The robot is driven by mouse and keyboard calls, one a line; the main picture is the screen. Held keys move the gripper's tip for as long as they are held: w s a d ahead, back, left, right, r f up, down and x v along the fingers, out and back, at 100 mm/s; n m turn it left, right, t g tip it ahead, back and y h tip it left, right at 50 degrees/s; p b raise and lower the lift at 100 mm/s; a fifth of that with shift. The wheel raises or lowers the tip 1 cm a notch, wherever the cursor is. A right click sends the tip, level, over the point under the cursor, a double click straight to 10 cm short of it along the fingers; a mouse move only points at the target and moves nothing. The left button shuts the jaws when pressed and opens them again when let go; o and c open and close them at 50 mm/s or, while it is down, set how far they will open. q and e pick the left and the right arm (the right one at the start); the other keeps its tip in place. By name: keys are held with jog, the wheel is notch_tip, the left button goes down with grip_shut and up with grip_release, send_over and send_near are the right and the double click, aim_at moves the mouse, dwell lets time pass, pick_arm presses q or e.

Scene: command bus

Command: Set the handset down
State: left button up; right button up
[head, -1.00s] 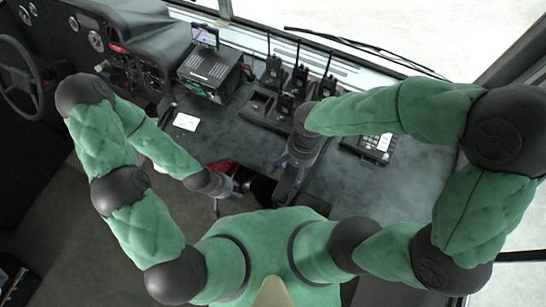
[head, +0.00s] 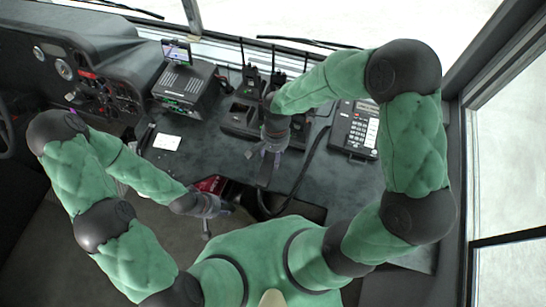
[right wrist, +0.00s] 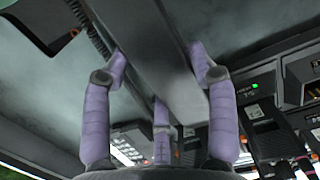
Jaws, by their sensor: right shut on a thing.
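The dark handset (head: 267,172) hangs below my right gripper (head: 269,148) over the desk's front part. In the right wrist view the handset (right wrist: 150,45) is a long grey bar between the purple fingers of my right gripper (right wrist: 160,68), which is shut on it. Whether the handset touches the desk cannot be told. A black cord (head: 303,180) curves beside it towards the desk phone (head: 354,130), which stands to the right with its keypad up. My left gripper (head: 222,208) is low at the desk's front edge, away from the handset; its finger opening is unclear.
A charger with handheld radios (head: 240,120) stands behind my right gripper, partly hidden by my arm. A radio unit with a small screen (head: 185,85) and a white paper (head: 167,142) are further left. Bare desk (head: 205,150) lies between the paper and my right gripper.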

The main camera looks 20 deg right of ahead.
aim_at(273, 157)
jog(key=shift+w+f, duration=0.55)
jog(key=shift+f, duration=0.1)
jog(key=shift+w+f+b, duration=0.15)
jog(key=shift+f+b, duration=0.25)
jog(key=shift+f, duration=1.2)
jog(key=shift+f+b, duration=0.4)
jog(key=shift+b, duration=0.05)
jog(key=o, duration=1.3)
jog(key=shift+r, duration=0.1)
jog(key=shift+r+p, duration=0.5)
jog(key=shift+p, duration=0.15)
jog(key=r, duration=0.4)
jog(key=w+r+p, duration=0.1)
jog(key=r, duration=0.2)
jog(key=d+r, duration=0.1)
jog(key=r, duration=0.3)
jog(key=shift+w+r+p, duration=0.15)
jog(key=shift+r+p, duration=0.15)
jog(key=shift+p, duration=0.1)
